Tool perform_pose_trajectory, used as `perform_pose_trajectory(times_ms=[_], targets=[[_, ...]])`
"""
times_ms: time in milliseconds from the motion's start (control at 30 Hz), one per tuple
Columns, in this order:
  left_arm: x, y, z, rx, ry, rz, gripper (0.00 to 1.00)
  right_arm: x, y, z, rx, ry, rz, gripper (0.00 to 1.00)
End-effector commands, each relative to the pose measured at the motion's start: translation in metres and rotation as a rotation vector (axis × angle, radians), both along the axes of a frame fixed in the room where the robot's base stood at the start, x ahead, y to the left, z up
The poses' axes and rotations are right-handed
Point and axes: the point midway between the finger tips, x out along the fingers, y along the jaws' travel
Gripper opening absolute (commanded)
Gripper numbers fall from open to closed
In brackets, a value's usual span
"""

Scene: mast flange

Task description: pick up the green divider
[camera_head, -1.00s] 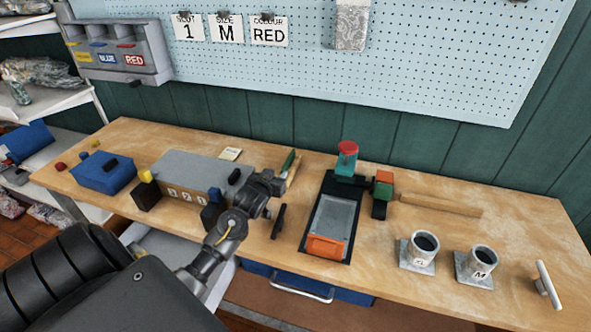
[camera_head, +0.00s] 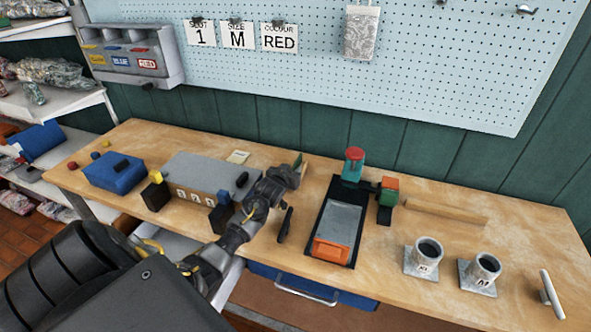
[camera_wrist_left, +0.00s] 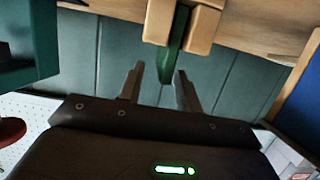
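The green divider (camera_wrist_left: 173,48) stands in a slot of a light wooden holder (camera_wrist_left: 204,28) in the left wrist view. Its free end points toward my left gripper (camera_wrist_left: 159,90), which is open, with one finger on each side of that end and visible gaps between. I cannot tell how deep the divider sits between the fingers. In the head view, the divider (camera_head: 303,158) shows only as a small green piece behind my left gripper (camera_head: 297,167), which hides most of it and the holder. My right gripper is not in view.
A grey box (camera_head: 205,172) stands left of my left gripper. A black fixture with a grey plate (camera_head: 341,222) and a red-topped teal part (camera_head: 353,165) stands to the right. Two grey cups (camera_head: 424,257) are further right.

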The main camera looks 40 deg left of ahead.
Motion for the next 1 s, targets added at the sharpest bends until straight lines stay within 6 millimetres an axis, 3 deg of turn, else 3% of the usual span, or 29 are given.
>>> perform_pose_trajectory(times_ms=[233,567,833,1000], targets=[[0.025,0.010,-0.007,0.000,0.000,0.000,0.35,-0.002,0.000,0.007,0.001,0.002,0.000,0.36],[0.029,0.012,-0.009,0.000,0.001,0.000,0.35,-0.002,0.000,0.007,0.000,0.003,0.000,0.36],[0.029,0.011,-0.009,0.000,0.001,0.000,0.01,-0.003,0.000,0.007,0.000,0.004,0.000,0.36],[0.029,0.011,-0.009,0.000,0.000,0.000,0.00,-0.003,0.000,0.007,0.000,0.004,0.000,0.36]])
